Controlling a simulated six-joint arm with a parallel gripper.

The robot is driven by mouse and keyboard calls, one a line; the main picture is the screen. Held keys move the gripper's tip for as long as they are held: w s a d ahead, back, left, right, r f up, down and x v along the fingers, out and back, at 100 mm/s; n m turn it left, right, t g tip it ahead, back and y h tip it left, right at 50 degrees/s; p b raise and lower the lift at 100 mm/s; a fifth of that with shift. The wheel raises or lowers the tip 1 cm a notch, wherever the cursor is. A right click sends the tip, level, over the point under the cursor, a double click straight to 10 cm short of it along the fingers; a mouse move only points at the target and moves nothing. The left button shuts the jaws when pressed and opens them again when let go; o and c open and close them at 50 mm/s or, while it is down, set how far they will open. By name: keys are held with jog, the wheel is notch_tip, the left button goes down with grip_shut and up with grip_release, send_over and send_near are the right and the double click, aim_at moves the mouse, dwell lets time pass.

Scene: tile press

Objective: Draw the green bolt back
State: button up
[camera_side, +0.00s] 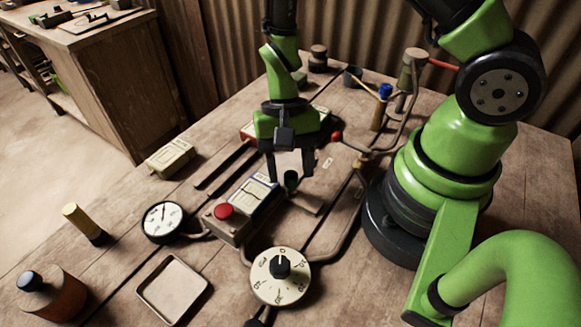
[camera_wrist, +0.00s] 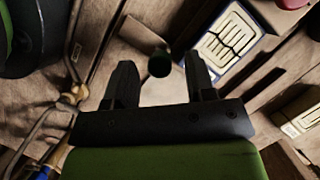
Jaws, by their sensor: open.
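The green bolt's dark knob (camera_side: 291,180) stands on the press beside the pale patterned plate (camera_side: 254,192). In the wrist view the knob (camera_wrist: 159,65) shows round and dark, between the two fingers and apart from both. My gripper (camera_side: 290,172) points down over the knob with its fingers spread, one on each side in the picture. In the wrist view my gripper (camera_wrist: 160,72) is open and nothing is clamped in it. How deep the fingers reach around the knob is hard to tell. The bolt's lower part is hard to make out.
A red button (camera_side: 224,211) sits on the box beside the plate. A dial (camera_side: 280,277), a gauge (camera_side: 162,222) and an empty tray (camera_side: 173,290) lie toward the front. A red ball knob (camera_side: 337,136) and pipes (camera_side: 345,228) are close on the right.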

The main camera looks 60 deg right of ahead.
jog(key=shift+s+a+f, duration=0.1)
jog(key=shift+s+f, duration=0.05)
jog(key=shift+f, duration=0.25)
jog(key=shift+c, duration=0.2)
grip_shut()
jog(key=shift+s+a, duration=0.2)
jog(key=shift+s, duration=1.1)
jog(key=shift+s+d, duration=0.15)
jog(key=shift+s, duration=0.8)
jog(key=shift+o, duration=0.2)
grip_release()
jog(key=shift+w+r, duration=0.1)
jog(key=shift+r, duration=0.05)
